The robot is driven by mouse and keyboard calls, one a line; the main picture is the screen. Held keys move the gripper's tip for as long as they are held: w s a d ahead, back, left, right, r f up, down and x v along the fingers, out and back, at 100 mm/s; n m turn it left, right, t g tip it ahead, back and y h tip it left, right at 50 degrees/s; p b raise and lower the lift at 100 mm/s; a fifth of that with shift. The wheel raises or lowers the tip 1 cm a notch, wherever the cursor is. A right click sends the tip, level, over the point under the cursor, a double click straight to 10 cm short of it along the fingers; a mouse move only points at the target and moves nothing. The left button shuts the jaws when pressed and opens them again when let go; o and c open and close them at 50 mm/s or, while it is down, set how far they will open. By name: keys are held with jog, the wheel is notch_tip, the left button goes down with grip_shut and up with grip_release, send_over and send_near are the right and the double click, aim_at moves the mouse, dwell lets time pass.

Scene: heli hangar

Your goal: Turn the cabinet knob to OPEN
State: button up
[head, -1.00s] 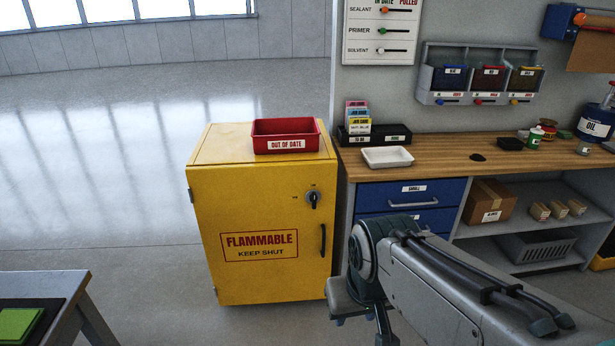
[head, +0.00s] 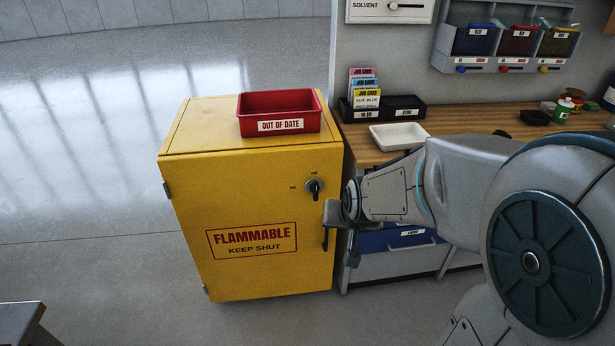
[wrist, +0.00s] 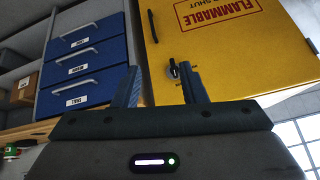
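The yellow cabinet (head: 190,220) stands shut, with FLAMMABLE and KEEP SHUT on its door. Its knob (head: 314,188) is a dark handle on a grey round base at the door's upper right. The handle looks about upright, with tiny labels above and to its left that I cannot read. In the wrist view the knob (wrist: 173,71) shows upside down, between the fingers and close to the right one. My gripper (wrist: 161,70) is open and empty, pointing at the door. Whether a finger touches the knob I cannot tell.
A red OUT OF DATE tray (head: 279,124) sits on the cabinet top. The door handle (head: 325,236) is below the knob. The workbench (head: 440,124) with a white tray (head: 398,136) stands at the right.

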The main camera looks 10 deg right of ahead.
jog(key=w+d+f+m+t+h+b, duration=0.15)
jog(key=w+f+t+b, duration=0.3)
jog(key=w+f, duration=0.8)
jog(key=n+t+y+b, duration=0.1)
jog(key=n+t+b, duration=0.25)
jog(key=t, duration=0.35)
send_near(316, 189)
jog(key=w, duration=0.8)
jog(key=shift+w+d+p, duration=0.15)
jog(key=shift+w+p, duration=0.2)
jog(key=shift+p, duration=0.05)
grip_shut()
